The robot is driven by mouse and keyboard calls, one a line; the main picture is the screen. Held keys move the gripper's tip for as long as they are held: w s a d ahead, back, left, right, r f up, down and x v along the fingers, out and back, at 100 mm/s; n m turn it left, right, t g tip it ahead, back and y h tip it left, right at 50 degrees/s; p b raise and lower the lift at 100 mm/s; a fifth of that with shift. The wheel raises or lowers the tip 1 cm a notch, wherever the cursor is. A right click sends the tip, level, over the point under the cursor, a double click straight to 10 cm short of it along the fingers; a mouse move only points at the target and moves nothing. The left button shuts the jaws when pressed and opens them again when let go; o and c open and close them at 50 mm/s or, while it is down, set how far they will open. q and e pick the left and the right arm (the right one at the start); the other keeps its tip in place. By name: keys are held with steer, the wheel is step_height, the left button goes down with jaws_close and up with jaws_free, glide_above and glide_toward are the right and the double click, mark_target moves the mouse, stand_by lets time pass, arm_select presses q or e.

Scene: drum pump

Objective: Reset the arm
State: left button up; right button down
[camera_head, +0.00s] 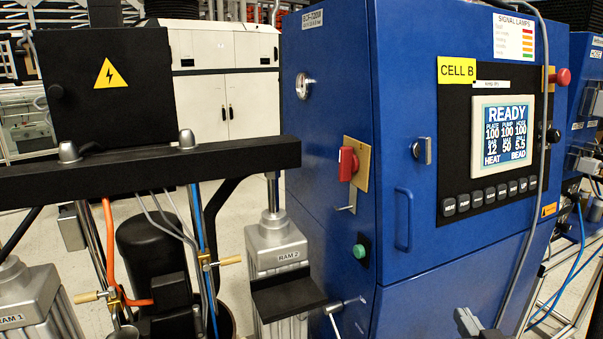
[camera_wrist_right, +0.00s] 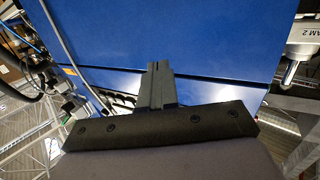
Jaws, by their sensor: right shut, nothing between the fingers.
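My right gripper (camera_head: 468,322) shows only as a small grey tip at the bottom edge of the head view, in front of the lower part of the blue cabinet (camera_head: 330,100). In the right wrist view its two fingers (camera_wrist_right: 158,85) stand side by side, shut with nothing between them. The cabinet's blue surface (camera_wrist_right: 190,35) fills the background there; I cannot tell the distance to it. The rest of my right arm is hidden from the head view. My left gripper is not in view.
The cabinet carries a READY screen (camera_head: 502,133), a red rotary switch (camera_head: 348,164), a green button (camera_head: 359,251) and a handle (camera_head: 403,220). To the left stand the RAM 2 cylinder (camera_head: 275,245), a black crossbeam (camera_head: 230,158) and an orange hose (camera_head: 110,245). Blue cables hang at the right.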

steer(key=s+a+f+n+g+y, duration=0.1)
steer(key=s+a+f+g, duration=0.1)
steer(key=s+f, duration=0.5)
steer(key=s+a+f+n+g+y, duration=0.1)
steer(key=s+a+f+g, duration=0.1)
steer(key=s+a+f, duration=0.2)
steer(key=s+a+f+g+y+p, duration=0.1)
steer(key=s+a+f+g, duration=0.1)
steer(key=s+f, duration=0.7)
steer(key=shift+s+a+f+n+g, duration=0.3)
steer(key=shift+a+f+n+g, duration=0.1)
steer(key=shift+a+f, duration=0.3)
